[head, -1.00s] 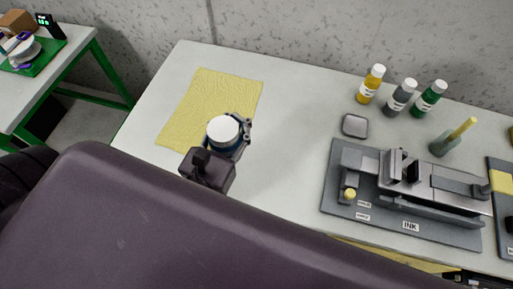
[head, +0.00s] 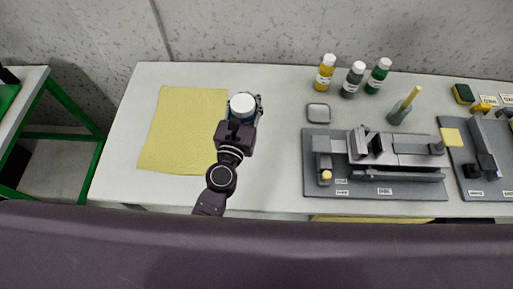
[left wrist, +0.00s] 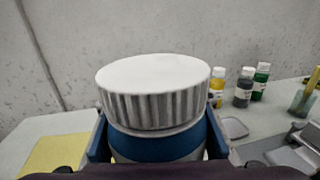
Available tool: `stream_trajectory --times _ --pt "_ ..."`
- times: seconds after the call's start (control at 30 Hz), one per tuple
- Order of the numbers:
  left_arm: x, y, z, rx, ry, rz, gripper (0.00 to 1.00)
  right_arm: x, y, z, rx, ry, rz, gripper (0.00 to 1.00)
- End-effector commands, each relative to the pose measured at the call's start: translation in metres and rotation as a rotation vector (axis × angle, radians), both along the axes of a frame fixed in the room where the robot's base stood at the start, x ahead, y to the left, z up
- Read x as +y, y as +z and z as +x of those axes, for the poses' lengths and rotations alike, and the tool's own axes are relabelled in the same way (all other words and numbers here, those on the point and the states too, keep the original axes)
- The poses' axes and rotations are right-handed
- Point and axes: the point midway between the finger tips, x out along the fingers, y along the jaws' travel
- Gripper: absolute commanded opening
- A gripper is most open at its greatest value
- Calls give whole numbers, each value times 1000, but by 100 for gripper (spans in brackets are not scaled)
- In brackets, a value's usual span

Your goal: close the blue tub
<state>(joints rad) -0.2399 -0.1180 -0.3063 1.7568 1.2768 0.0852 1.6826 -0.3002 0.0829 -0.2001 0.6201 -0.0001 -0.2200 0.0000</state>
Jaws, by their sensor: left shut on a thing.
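The blue tub (left wrist: 160,145) has a white ridged lid (left wrist: 153,90) on top, which also shows in the head view (head: 242,103). A pale rim shows under the lid in the left wrist view; I cannot tell how tightly the lid sits. My left gripper (head: 243,112) is shut on the blue tub, with its fingers on either side below the lid. The tub's lower part is hidden, and I cannot tell whether it touches the table. My right gripper is not in view.
A yellow mat (head: 185,130) lies left of the tub. Right of it are a small grey dish (head: 319,113), a yellow-labelled bottle (head: 326,73) beside two other bottles, and a grey fixture board (head: 375,190).

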Motion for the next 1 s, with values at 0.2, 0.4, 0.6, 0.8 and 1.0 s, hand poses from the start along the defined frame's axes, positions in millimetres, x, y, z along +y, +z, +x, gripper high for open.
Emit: stream_trajectory --times 0.2,0.4,0.6,0.8,1.0 --pt "-34 3 22 -3 -53 0 0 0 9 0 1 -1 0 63" --pt "-40 1 24 -3 -61 -2 0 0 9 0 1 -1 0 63" --pt "-39 1 24 -3 -60 -2 0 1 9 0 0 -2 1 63" --pt "-39 -22 24 -3 -60 -1 0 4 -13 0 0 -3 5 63" --pt "-39 -59 24 -3 -60 -1 0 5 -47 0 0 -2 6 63"
